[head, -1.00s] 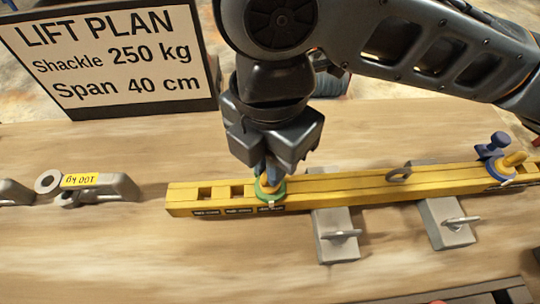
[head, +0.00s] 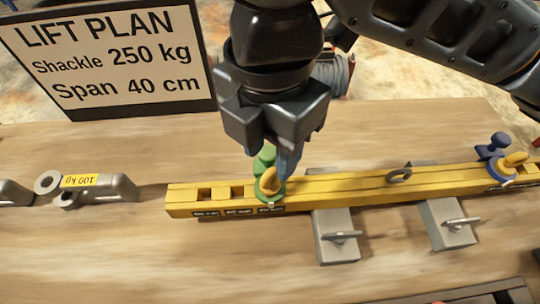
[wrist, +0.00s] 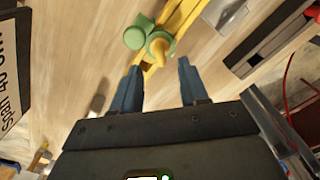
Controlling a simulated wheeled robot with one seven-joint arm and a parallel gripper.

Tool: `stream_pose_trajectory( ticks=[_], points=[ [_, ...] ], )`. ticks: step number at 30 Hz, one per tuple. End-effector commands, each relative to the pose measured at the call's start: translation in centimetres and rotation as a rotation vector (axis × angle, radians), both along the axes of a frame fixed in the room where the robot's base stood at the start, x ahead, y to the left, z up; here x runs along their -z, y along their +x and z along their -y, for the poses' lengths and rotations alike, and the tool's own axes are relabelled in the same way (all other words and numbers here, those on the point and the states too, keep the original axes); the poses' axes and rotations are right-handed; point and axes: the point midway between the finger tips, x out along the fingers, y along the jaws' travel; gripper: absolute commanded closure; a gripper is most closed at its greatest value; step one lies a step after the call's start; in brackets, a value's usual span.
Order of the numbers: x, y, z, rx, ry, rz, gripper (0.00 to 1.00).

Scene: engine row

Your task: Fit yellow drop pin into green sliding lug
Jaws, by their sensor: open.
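The green sliding lug (head: 276,198) sits around the yellow beam near its left end, with a green knob (head: 265,158) behind it. The yellow drop pin (head: 269,181) shows as a short, bent yellow piece rising from the lug's ring; how deep it sits is hidden. In the wrist view the pin (wrist: 158,50) stands within the green ring (wrist: 162,38), with the knob (wrist: 138,37) beside it. My gripper (head: 284,162) is open and empty, just behind the pin and apart from it. Both blue fingers (wrist: 157,78) show with clear space between them.
The yellow beam (head: 340,189) rests on grey clamp blocks (head: 336,240) with small handles. A blue lug (head: 502,172) with its own yellow piece is at the right. Grey shackle parts (head: 100,187) lie left. The lift plan sign (head: 110,60) stands behind.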

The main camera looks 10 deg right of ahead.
Motion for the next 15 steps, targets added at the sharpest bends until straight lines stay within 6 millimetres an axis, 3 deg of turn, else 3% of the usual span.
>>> stream_pose_trajectory(
  ticks=[6,15],
  points=[
    [-3.2,0.0,-0.1,-0.001,0.002,0.002,0.56],
    [-4.3,0.0,0.0,0.000,0.001,0.001,0.56]
  ],
)
